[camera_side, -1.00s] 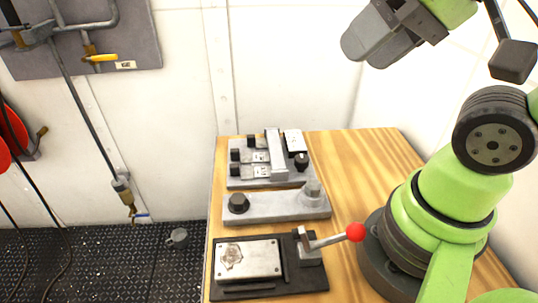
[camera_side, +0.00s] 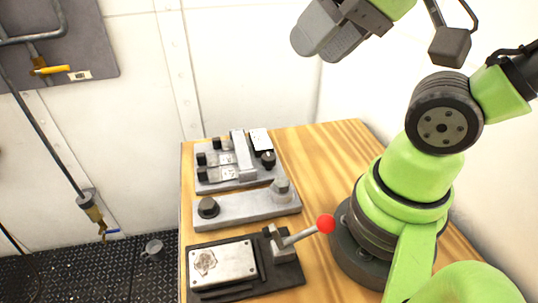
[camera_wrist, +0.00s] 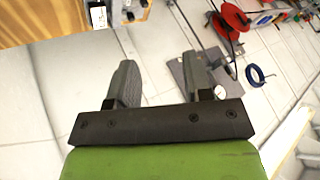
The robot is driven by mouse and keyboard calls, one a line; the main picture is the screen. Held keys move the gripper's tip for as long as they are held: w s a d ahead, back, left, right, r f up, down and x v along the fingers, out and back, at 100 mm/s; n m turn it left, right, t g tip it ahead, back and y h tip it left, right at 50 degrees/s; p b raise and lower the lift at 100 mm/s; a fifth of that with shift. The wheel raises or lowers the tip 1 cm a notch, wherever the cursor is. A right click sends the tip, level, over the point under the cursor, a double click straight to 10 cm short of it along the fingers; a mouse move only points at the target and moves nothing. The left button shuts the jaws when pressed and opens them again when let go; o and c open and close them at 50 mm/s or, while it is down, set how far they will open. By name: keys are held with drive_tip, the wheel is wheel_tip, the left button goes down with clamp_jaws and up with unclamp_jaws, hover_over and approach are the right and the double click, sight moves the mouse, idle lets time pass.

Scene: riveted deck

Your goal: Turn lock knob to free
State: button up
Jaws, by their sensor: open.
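The bench in the side view carries a grey bar plate (camera_side: 245,208) with a black round knob (camera_side: 208,207) at its left end and a grey post (camera_side: 281,188) at its right. Behind it, a fixture (camera_side: 232,177) has another dark knob (camera_side: 268,159) at its right. No label tells me which is the lock knob, and its setting cannot be read. My gripper (camera_side: 325,38) is high above and behind the bench, apart from everything. In the wrist view its two fingers (camera_wrist: 160,78) stand wide apart with nothing between them.
A red-ball lever (camera_side: 326,224) on a dark clamp base with a metal plate (camera_side: 222,265) stands in front. The wooden bench (camera_side: 325,150) is bare at the back right. Wall pipes and a yellow-handled valve (camera_side: 50,70) are left, beyond the bench.

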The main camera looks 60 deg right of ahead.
drive_tip(key=w+d+f+m+g+h, duration=0.2)
drive_tip(key=w+d+f+g, duration=0.3)
drive_tip(key=w, duration=0.4)
drive_tip(key=g, duration=0.2)
hover_over(268, 156)
wheel_tip(268, 156, down, 13)
wheel_tip(268, 156, down, 10)
drive_tip(key=shift+f, duration=0.15)
drive_tip(key=c, duration=0.6)
